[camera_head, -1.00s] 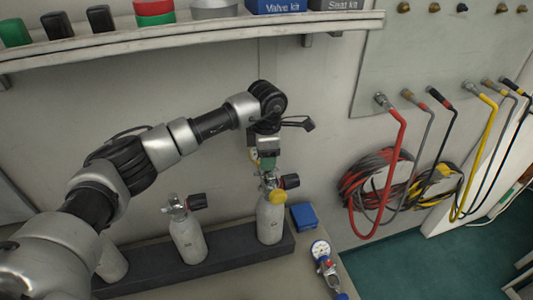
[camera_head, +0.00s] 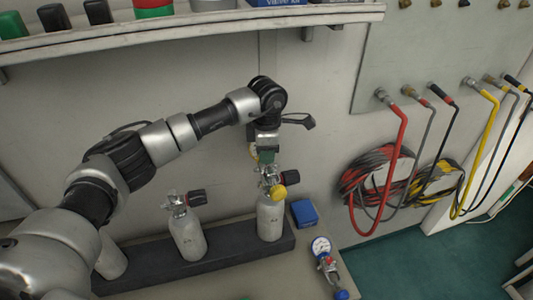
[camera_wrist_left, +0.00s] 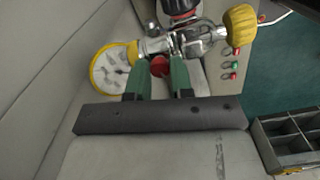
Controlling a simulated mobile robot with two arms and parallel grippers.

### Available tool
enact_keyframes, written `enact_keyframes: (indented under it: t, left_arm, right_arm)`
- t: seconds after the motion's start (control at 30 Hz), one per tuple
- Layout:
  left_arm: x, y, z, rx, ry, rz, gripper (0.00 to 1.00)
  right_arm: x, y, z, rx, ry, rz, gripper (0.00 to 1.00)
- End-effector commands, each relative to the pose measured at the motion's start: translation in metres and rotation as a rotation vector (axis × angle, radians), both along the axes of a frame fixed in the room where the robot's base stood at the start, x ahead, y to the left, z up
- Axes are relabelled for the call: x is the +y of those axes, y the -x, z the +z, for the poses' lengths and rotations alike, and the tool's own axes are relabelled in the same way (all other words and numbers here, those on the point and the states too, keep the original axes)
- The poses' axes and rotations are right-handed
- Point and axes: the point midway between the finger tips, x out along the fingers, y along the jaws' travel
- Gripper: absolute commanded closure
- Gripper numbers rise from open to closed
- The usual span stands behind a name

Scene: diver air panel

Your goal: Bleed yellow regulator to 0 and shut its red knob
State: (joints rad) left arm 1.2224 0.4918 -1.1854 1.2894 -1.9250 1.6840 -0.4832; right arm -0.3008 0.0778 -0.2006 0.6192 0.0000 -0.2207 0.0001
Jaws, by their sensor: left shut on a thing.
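The yellow regulator sits on top of the rightmost grey cylinder (camera_head: 271,218) in the head view. Its yellow-rimmed gauge (camera_wrist_left: 115,70) and yellow knob (camera_wrist_left: 240,24) flank a metal body (camera_wrist_left: 185,42) in the left wrist view. The yellow knob also shows in the head view (camera_head: 278,191). The small red knob (camera_wrist_left: 160,66) lies between the green fingers of my left gripper (camera_wrist_left: 161,78). The gripper is shut on it, coming from above. The gauge reading is too small to tell. My right gripper is in neither current view.
Another cylinder (camera_head: 188,238) with a valve stands to the left in the dark rack (camera_head: 222,257). A blue box (camera_head: 304,213) and a blue-rimmed gauge assembly (camera_head: 322,255) lie to the right. Coloured hoses (camera_head: 402,145) hang on the wall. A shelf runs along the top.

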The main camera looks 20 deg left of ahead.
Motion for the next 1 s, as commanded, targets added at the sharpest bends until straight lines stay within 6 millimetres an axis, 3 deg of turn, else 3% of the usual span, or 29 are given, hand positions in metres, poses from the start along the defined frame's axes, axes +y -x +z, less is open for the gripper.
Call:
enact_keyframes:
  t: [0.5, 1.0]
  left_arm:
    - [0.000, -0.001, -0.003, -0.004, -0.001, -0.428, 1.00]
    - [0.000, -0.001, -0.002, -0.003, -0.001, -0.903, 1.00]
  right_arm:
    - [0.000, -0.001, -0.047, -0.003, 0.000, -0.001, 0.57]
    - [-0.002, -0.002, -0.075, -0.004, 0.002, 0.000, 0.57]
